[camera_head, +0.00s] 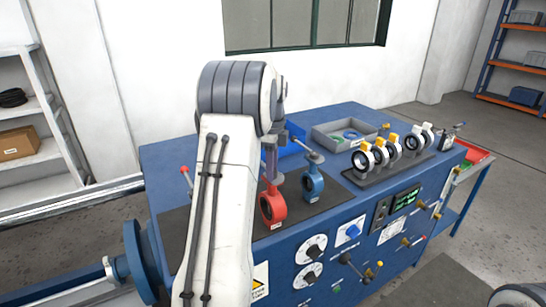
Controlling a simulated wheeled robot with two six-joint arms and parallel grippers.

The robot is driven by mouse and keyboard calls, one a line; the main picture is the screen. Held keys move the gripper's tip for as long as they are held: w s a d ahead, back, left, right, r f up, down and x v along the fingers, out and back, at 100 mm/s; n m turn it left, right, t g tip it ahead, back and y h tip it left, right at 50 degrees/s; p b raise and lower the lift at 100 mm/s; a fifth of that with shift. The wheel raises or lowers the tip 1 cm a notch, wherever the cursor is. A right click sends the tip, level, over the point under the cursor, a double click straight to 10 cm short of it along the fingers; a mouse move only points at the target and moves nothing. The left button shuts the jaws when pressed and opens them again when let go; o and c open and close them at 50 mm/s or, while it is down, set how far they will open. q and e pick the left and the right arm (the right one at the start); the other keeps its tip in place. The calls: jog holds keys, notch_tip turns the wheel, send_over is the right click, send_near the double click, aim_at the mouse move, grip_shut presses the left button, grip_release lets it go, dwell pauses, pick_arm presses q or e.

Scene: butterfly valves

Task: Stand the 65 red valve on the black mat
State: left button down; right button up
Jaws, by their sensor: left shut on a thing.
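A red valve (272,206) with a round ring body is upright at the front part of the black mat (330,197). The label near its foot is too small to read. My left gripper (269,160) points down from above and is shut on the red valve's upper end. I cannot tell whether the valve's foot touches the mat. A blue valve (312,186) with a lever stands on the mat just to the right, apart from the red one. My left arm hides the left part of the mat. My right gripper is not in view.
A red-tipped handle (186,172) shows left of my arm, its lower part hidden. Behind are a blue tray (284,148) and a grey tray (325,136). Several black-and-white valves (384,155) stand in a rack at right. Knobs and a display (405,198) cover the bench front.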

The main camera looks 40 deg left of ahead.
pick_arm(q)
jog(key=shift+f, duration=0.1)
dwell(0.3)
jog(key=c, duration=0.5)
grip_release()
jog(key=shift+f, duration=0.1)
notch_tip(320, 180, up, 12)
jog(key=shift+r+b, duration=0.1)
jog(key=shift+b, duration=0.45)
